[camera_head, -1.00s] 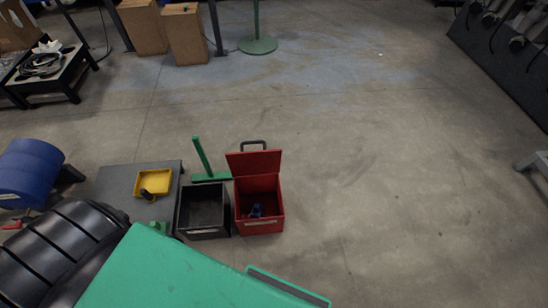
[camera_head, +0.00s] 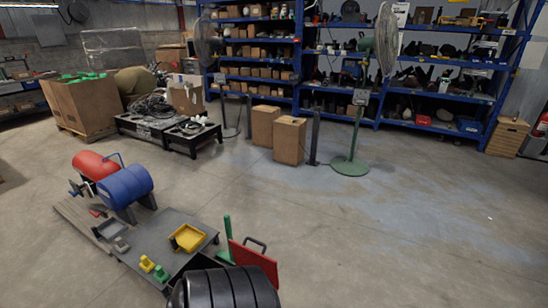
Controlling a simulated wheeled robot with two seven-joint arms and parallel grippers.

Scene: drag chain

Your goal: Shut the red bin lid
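The red bin lid (camera_head: 256,262) stands raised at the bottom of the head view, with its dark handle (camera_head: 256,244) at the upper edge. The red bin's body is out of sight, below the frame or behind my black ribbed arm part. A sliver of the black bin (camera_head: 208,264) shows left of the lid, mostly covered by the same arm part. Neither of my grippers shows in this view, so their relation to the lid cannot be seen.
A grey platform (camera_head: 160,238) with a yellow tray (camera_head: 187,238) lies left of the bins. A green post (camera_head: 228,240) stands beside the lid. Blue and red tanks sit further left. A green-based fan (camera_head: 351,166) and shelves stand behind. The floor to the right is clear.

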